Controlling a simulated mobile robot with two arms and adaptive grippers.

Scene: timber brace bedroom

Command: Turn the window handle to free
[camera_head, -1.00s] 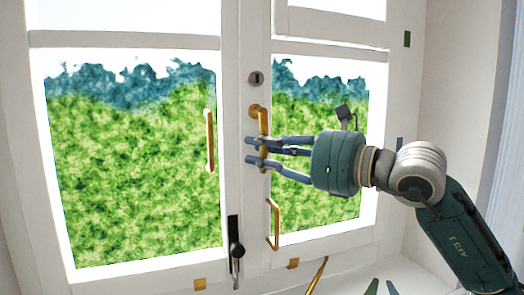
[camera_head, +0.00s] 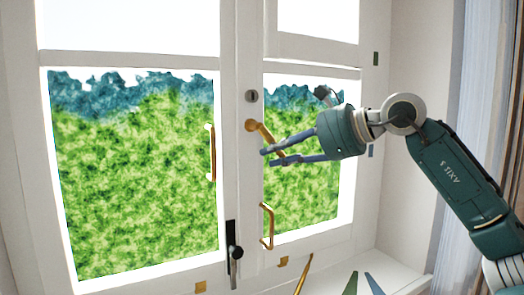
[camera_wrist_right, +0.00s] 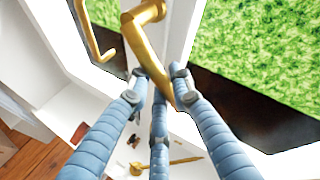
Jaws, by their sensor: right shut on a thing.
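The brass window handle (camera_head: 262,133) sits on the middle frame between the two window sashes. Its grip is tilted, running down and to the right from its round mount. My right gripper (camera_head: 270,158) reaches in from the right, its fingers shut around the lower part of the grip. In the right wrist view the handle (camera_wrist_right: 147,52) runs from its mount down between the blue fingers of my gripper (camera_wrist_right: 158,88). The fingers partly hide the handle's end. My left gripper is not in view.
A brass pull (camera_head: 211,153) is on the left sash and another (camera_head: 267,226) below the handle. A keyhole plate (camera_head: 252,96) is above it. A black lever (camera_head: 234,254) is low on the middle frame. A brass rod (camera_head: 303,273) lies near the sill.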

